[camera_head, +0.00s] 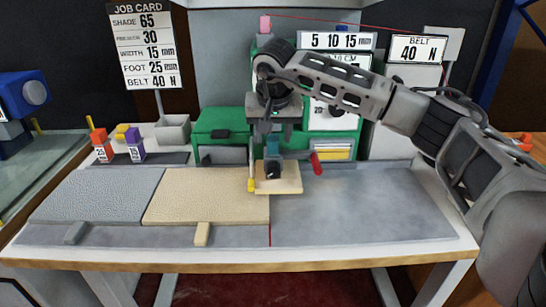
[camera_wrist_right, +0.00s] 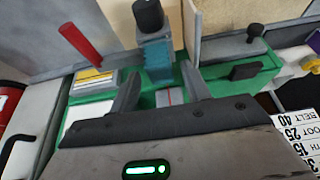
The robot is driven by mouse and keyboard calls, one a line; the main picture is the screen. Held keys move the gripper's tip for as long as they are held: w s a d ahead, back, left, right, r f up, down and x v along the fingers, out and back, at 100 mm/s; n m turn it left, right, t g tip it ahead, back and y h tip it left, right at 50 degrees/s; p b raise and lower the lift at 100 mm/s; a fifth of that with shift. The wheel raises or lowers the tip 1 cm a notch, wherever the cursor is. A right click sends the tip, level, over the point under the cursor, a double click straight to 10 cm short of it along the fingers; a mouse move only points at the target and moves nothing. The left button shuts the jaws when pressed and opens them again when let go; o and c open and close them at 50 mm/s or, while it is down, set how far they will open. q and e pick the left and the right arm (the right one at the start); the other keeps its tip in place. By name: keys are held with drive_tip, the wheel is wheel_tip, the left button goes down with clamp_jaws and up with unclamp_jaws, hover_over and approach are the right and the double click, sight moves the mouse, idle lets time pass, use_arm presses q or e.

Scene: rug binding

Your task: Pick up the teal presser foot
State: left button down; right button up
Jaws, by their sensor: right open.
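The teal presser foot (camera_head: 273,146) is at the front of the green sewing machine (camera_head: 222,122), above a small beige plate (camera_head: 290,182), with a black knob (camera_head: 272,169) in front of it. In the right wrist view the teal foot (camera_wrist_right: 158,62) lies just beyond and between the fingertips, with the black knob (camera_wrist_right: 148,15) past it. My right gripper (camera_head: 271,124) is above the foot in the head view. Its fingers are spread in the wrist view (camera_wrist_right: 162,80), with nothing held between them. My left gripper is not in view.
Orange (camera_head: 99,137) and purple (camera_head: 135,143) labelled blocks stand on a dark rack at left, near a grey bin (camera_head: 172,131). Grey (camera_head: 95,195) and beige (camera_head: 190,195) rug pieces lie on the table. A red lever (camera_head: 316,163) is right of the foot. The table's right part (camera_head: 370,205) is clear.

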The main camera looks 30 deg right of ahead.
drive_tip(key=shift+x, duration=1.15)
drive_tip(key=c, duration=0.7)
drive_tip(key=shift+r, duration=0.1)
drive_tip(key=shift+c, duration=0.2)
